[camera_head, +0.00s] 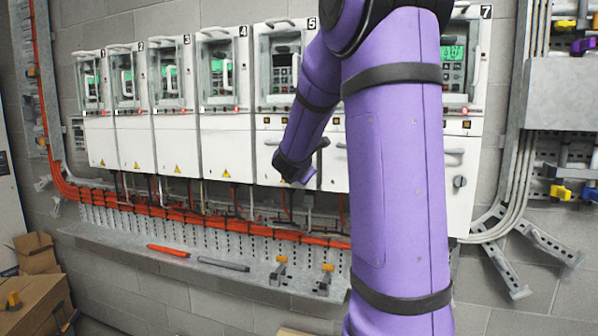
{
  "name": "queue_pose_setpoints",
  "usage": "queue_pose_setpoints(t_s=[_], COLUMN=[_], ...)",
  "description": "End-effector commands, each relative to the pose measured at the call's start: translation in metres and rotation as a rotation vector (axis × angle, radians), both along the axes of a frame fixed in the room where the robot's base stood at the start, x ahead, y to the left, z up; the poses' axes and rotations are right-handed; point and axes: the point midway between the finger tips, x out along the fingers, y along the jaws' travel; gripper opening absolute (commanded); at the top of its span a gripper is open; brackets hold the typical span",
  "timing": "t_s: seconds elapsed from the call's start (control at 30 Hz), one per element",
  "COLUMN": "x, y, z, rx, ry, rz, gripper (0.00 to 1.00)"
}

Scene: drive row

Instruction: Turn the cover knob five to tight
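My purple arm reaches down across the right side of drive five. My gripper (299,177) is at the lower right of that cover, seen small and partly hidden by my wrist. The cover knob five is not visible; my wrist covers that area. I cannot tell whether the fingers touch or hold it.
Drives one to four stand in a row to the left. Orange cables (150,208) and a grey ledge (200,262) with loose tools run below. My arm hides most of drive six.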

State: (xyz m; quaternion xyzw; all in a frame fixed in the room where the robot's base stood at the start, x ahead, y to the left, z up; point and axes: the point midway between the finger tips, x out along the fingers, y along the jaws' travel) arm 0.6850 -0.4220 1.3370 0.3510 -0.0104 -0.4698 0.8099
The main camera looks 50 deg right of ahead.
Motion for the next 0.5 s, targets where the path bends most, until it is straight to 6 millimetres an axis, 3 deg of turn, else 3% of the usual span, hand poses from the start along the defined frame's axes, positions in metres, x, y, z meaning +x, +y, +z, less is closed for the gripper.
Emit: queue_pose_setpoints(t_s=[0.5], x=[-0.0001], y=[-0.0003], z=[0.0006], rx=[0.011], ry=[-0.032], rz=[-0.001], gripper=[0.07])
